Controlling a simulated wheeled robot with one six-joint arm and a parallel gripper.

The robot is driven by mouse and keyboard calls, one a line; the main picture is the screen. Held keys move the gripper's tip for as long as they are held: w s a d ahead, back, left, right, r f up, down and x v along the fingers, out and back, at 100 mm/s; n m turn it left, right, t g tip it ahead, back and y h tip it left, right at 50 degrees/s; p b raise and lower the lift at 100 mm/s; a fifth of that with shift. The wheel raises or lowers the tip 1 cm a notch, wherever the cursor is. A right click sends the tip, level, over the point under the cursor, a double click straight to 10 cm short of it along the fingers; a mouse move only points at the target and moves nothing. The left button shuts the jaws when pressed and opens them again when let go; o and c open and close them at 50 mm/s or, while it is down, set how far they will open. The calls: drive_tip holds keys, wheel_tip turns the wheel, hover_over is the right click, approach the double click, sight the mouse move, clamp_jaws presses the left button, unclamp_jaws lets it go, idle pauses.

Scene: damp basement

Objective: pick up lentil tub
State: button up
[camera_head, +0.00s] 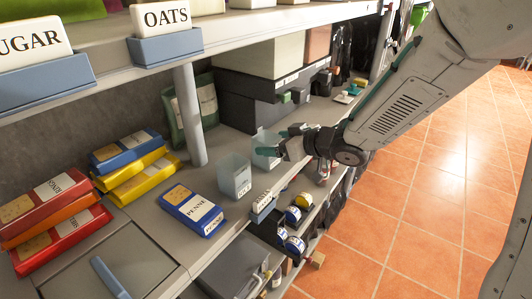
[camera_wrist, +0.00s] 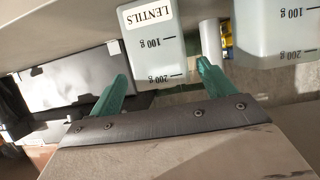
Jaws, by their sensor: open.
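The lentil tub (camera_wrist: 152,48) is a pale, translucent container with a LENTILS label and gram marks. It is centred in the wrist view. My gripper (camera_wrist: 162,70) is open, with one green finger toward each side of the tub. The tub's edge shows between the fingers, with gaps on both sides. In the head view, my gripper (camera_head: 270,146) is at a pale tub (camera_head: 263,139) on the shelf and partly hides it. I cannot tell how far the fingers reach along its sides.
A second tub (camera_head: 234,176) stands close by at left; a similar tub (camera_wrist: 290,45) is at right in the wrist view. A blue PENNE box (camera_head: 192,212) lies in front. Dark boxes (camera_head: 245,100) stand behind. An upper shelf (camera_head: 230,36) overhangs.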

sight(266, 143)
drive_tip(key=x, duration=0.3)
drive_tip(key=shift+w+a+f, duration=0.1)
drive_tip(key=shift+a+f, duration=0.2)
drive_tip(key=c, duration=1.1)
drive_tip(key=shift+r, duration=0.15)
